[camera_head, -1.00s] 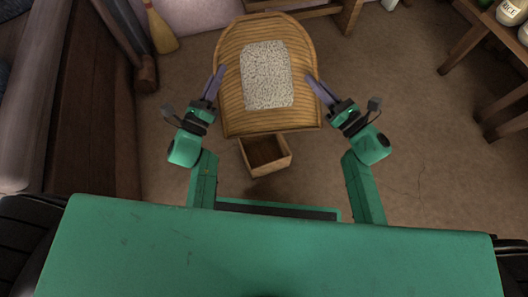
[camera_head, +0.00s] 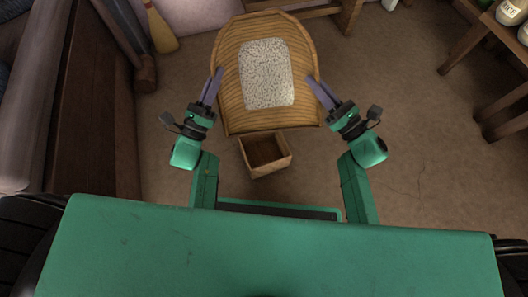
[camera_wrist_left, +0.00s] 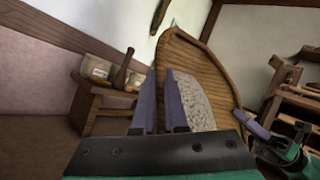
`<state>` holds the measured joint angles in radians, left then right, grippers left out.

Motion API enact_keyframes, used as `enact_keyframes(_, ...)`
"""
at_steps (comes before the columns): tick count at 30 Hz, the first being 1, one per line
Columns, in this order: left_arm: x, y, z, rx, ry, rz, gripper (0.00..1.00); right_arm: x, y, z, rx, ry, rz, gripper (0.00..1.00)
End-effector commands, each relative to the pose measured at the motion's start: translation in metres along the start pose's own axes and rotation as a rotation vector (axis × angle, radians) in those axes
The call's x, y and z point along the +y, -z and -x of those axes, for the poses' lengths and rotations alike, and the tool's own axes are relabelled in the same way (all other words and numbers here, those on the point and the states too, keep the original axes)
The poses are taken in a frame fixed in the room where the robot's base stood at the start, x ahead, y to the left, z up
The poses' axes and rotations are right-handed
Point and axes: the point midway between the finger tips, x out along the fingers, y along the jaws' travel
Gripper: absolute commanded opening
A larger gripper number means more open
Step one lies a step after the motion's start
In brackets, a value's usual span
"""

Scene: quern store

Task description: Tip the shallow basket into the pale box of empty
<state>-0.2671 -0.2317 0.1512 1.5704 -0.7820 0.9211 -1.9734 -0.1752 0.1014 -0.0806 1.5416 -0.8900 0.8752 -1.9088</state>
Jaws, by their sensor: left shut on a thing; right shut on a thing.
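The shallow basket (camera_head: 232,112) is a wide woven tray with a raised rim, in the middle of the head view. A pale speckled heap of grain (camera_head: 266,75) lies in it. My left gripper (camera_head: 217,80) is shut on the basket's left rim, and my right gripper (camera_head: 314,84) is shut on its right rim. The left wrist view shows the basket (camera_wrist_left: 190,50) steeply tilted in that picture, with the grain (camera_wrist_left: 197,105) behind the left fingers (camera_wrist_left: 163,95). The pale wooden box (camera_head: 268,171) stands below the basket's near edge; its visible inside is empty and its far part is hidden.
A broom (camera_head: 161,30) leans by the wall at upper left, near a dark wooden bench (camera_head: 90,110). A shelf with jars (camera_head: 508,14) stands at upper right. The brown floor (camera_head: 430,170) to the right is clear.

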Motion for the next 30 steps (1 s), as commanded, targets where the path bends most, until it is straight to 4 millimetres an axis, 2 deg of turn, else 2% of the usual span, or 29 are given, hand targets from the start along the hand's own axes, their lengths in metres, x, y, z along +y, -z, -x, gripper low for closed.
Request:
enact_keyframes(1,-0.002,-0.002,-0.005,-0.024,-0.005,0.013,0.0,-0.001,-0.002,0.0,-0.003,0.002,0.001,0.0)
enact_keyframes(6,-0.002,-0.002,-0.005,-0.026,-0.004,0.013,0.0,-0.001,-0.002,0.0,-0.005,0.001,0.003,0.0)
enact_keyframes(15,-0.011,-0.009,0.004,-0.14,0.091,-0.036,0.0,0.01,-0.009,0.006,-0.105,-0.053,0.112,0.0)
enact_keyframes(30,-0.012,-0.011,0.005,-0.156,0.103,-0.043,0.0,0.01,-0.009,0.008,-0.114,-0.057,0.123,0.0)
